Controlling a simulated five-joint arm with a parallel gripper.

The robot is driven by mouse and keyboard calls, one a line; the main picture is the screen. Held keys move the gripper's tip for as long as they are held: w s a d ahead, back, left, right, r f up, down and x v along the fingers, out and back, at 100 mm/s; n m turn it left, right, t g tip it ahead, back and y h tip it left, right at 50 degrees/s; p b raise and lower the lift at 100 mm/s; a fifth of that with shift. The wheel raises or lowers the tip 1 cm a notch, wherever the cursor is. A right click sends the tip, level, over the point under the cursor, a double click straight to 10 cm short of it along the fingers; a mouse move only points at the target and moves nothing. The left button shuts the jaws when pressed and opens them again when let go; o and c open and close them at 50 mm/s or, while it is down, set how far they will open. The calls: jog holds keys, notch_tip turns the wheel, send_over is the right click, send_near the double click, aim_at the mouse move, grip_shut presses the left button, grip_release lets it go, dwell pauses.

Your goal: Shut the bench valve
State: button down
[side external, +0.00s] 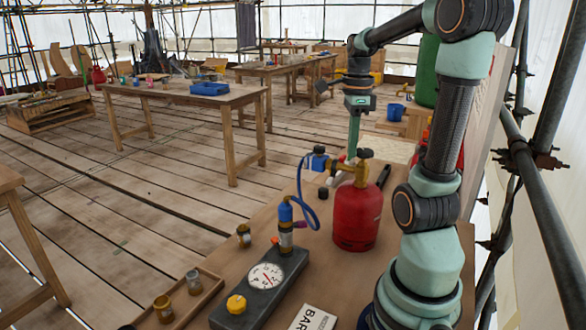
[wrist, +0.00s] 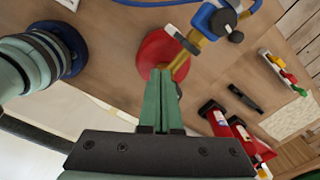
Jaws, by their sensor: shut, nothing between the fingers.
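A dark box (side external: 262,290) carries a round gauge and a yellow knob (side external: 236,303). I cannot tell for sure which knob is the bench valve. My gripper (side external: 353,155) points down behind the bottle top, shut and empty. Its fingers (wrist: 160,72) overlap the bottle in the wrist view.
A wooden tray with small jars (side external: 193,282) is at the front left, and a white lettered card (side external: 313,318) lies at the front. A black tool (wrist: 245,98), red items (wrist: 215,118) and a coloured-clip block (wrist: 283,74) lie right in the wrist view.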

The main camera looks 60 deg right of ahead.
jog(key=shift+w+d, duration=0.4)
jog(key=shift+d, duration=0.05)
jog(key=shift+w+d, duration=0.1)
jog(key=shift+d, duration=0.5)
jog(key=shift+w, duration=0.2)
dwell(0.3)
jog(key=shift+w, duration=0.25)
notch_tip(320, 180, up, 6)
dwell(0.5)
jog(key=shift+a, duration=0.15)
